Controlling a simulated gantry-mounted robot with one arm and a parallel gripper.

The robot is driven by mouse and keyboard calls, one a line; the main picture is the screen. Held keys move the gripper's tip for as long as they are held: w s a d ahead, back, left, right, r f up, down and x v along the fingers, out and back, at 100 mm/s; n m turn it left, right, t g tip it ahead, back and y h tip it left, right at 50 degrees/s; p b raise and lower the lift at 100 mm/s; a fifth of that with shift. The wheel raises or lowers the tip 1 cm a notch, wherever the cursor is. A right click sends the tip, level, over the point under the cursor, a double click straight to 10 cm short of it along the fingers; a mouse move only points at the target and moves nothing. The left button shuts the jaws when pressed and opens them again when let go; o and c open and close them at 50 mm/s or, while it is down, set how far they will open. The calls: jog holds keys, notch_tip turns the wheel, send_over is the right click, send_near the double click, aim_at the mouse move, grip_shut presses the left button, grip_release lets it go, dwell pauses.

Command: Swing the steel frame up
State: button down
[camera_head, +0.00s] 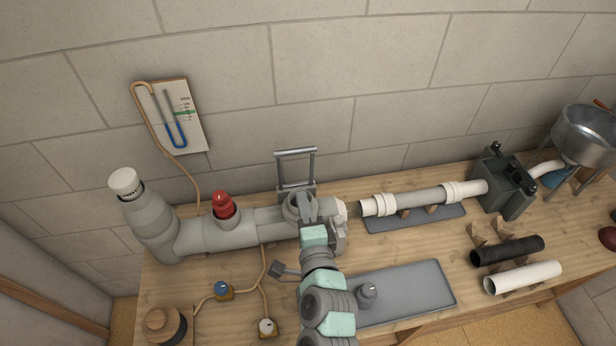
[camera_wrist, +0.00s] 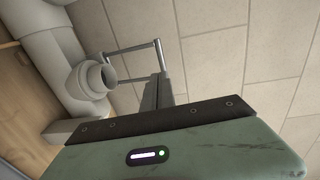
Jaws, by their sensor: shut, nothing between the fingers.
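The steel frame (camera_head: 296,168) is a grey U-shaped bar that stands up behind the pipe fitting, near the wall. It also shows in the wrist view (camera_wrist: 130,48), with its crossbar and side bars beyond my gripper. My gripper (camera_head: 306,205) is over the pipe fitting, in front of and below the frame. In the wrist view my gripper (camera_wrist: 158,92) is shut, its dark fingers together and empty, with the frame's right part close behind them. I cannot tell whether the fingers touch the frame. My arm hides part of the fitting in the head view.
A grey pipe (camera_head: 225,238) with a white cap and a red plug (camera_head: 223,204) lies to the left. A clamped pipe (camera_head: 415,198) and a dark green box (camera_head: 503,183) are to the right. A grey tray (camera_head: 405,290) lies in front. The wall is close behind.

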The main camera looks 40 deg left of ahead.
jog(key=x, duration=1.3)
jog(key=shift+w+a, duration=0.2)
jog(key=shift+a, duration=0.1)
